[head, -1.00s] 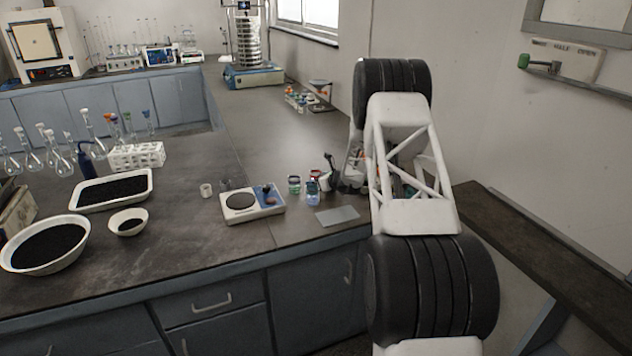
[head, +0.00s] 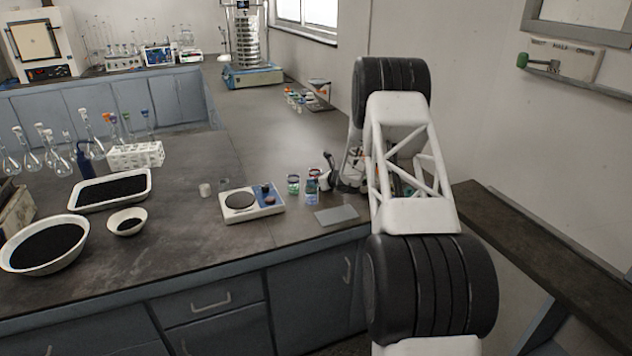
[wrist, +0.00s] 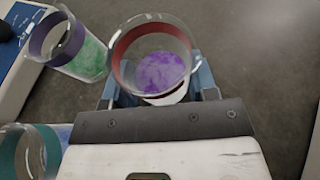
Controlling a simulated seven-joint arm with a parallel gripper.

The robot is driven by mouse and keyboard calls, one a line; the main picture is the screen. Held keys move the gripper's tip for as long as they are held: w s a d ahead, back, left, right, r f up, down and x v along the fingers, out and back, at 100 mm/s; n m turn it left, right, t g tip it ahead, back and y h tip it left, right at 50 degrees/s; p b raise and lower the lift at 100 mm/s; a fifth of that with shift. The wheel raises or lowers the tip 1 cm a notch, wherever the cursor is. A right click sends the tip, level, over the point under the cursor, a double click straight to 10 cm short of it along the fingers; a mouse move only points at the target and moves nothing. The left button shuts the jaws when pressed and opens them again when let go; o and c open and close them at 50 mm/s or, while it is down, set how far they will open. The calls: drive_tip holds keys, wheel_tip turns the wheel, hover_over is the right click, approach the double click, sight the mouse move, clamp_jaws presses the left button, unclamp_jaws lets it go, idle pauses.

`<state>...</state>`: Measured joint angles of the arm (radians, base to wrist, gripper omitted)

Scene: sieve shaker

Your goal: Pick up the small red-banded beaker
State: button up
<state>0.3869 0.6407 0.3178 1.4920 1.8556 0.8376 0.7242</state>
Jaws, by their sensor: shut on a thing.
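The small red-banded beaker (wrist: 158,75) is clear glass with a red band near its rim and purple contents. In the wrist view it sits between the blue-padded fingers of my gripper (wrist: 153,88), which is shut on it. Whether its base touches the bench cannot be told. In the head view my gripper (head: 328,178) is low over the bench at the right, and it and nearby glassware largely hide this beaker.
A purple-banded beaker (wrist: 78,48) with green contents stands close at upper left in the wrist view. A teal-banded beaker (wrist: 30,152) is at lower left. A hotplate (head: 251,203) and a grey plate (head: 337,215) lie nearby. Open bench lies behind.

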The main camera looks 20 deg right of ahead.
drive_tip(key=shift+r, duration=0.2)
drive_tip(key=shift+r, duration=4.65)
drive_tip(key=shift+r, duration=0.2)
drive_tip(key=shift+r, duration=2.4)
drive_tip(key=shift+w, duration=0.2)
